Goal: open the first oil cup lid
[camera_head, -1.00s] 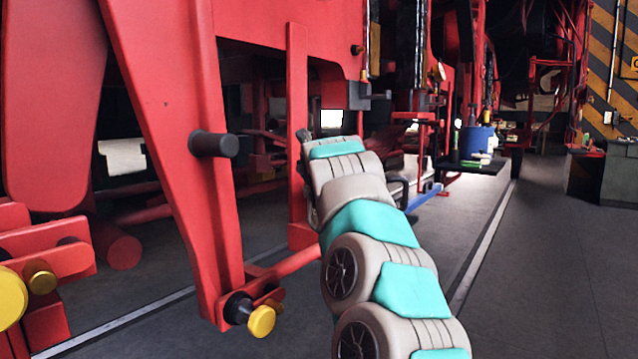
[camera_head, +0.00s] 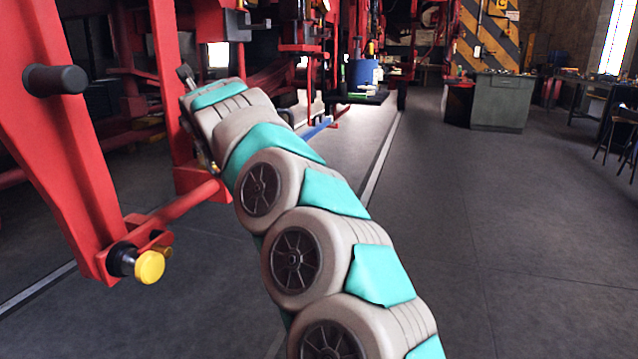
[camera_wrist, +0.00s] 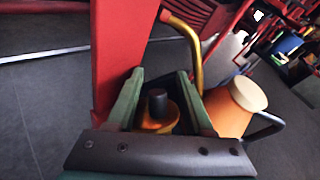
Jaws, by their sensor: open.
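In the wrist view, my gripper (camera_wrist: 159,76) is open, with one green finger on each side. Between the fingers is a round brass-yellow fitting with a dark knob (camera_wrist: 157,103) on top, which looks like an oil cup with its lid. I cannot tell whether the fingers touch it. A red bar stands just left and behind it. In the head view my arm reaches toward the red frame, and its far end hides the gripper's work area; the oil cup cannot be made out there.
An orange can with a cream cap (camera_wrist: 248,94) and dark handle is close right of my gripper. A curved brass pipe (camera_wrist: 190,45) rises behind. In the head view, a red post with a yellow-capped pin (camera_head: 150,267) stands left of my arm. The floor (camera_head: 500,220) at right is clear.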

